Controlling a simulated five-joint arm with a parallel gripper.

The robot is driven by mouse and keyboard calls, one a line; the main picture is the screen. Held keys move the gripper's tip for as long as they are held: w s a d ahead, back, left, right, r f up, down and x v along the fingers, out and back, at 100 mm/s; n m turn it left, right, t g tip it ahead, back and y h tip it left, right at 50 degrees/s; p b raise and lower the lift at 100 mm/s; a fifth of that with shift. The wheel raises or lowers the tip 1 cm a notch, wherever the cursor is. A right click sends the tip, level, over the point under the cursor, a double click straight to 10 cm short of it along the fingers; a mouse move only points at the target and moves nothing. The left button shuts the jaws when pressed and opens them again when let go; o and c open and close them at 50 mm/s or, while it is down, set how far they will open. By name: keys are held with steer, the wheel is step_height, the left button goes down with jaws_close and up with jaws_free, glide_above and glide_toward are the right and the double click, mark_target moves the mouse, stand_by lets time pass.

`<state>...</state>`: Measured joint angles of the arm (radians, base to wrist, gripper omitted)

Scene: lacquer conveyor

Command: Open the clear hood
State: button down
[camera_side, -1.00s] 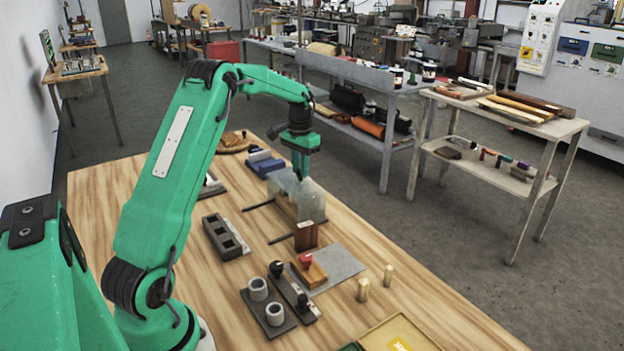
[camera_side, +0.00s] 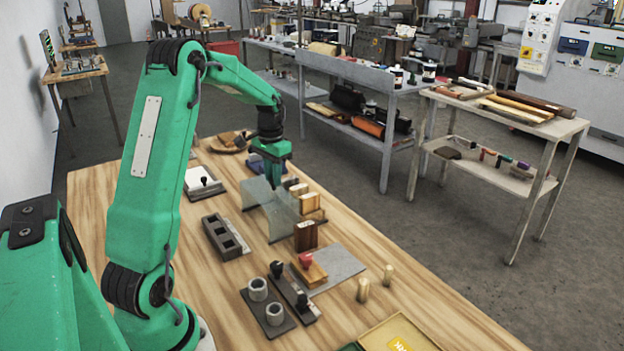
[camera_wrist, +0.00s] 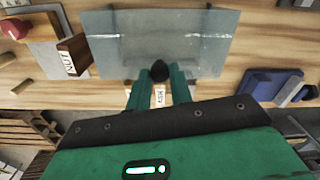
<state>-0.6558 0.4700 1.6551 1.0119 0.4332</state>
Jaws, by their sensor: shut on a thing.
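The clear hood (camera_side: 268,212) is a see-through, faintly frosted panel. In the side view it stands tilted up, swung toward my base. It fills the top middle of the wrist view (camera_wrist: 190,28). My gripper (camera_side: 274,184) is at its upper edge. In the wrist view my gripper (camera_wrist: 160,78) is shut on the hood's dark round knob (camera_wrist: 160,70). Small wooden blocks (camera_side: 307,203) stand beside the raised hood, uncovered on the side away from my base. In the wrist view the blocks are mostly hidden by my fingers.
A dark wooden block (camera_side: 306,236) stands close in front of the hood. A grey block with square holes (camera_side: 222,238) lies to its left. A stamp with a red knob (camera_side: 308,268) sits on a grey mat (camera_side: 343,264). A blue item (camera_wrist: 266,87) lies right in the wrist view.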

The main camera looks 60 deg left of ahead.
steer(key=shift+s, duration=0.15)
steer(key=c, duration=1.3)
jaws_free()
steer(key=shift+o, duration=0.2)
steer(key=shift+r, duration=0.1)
steer(key=shift+r, duration=3.8)
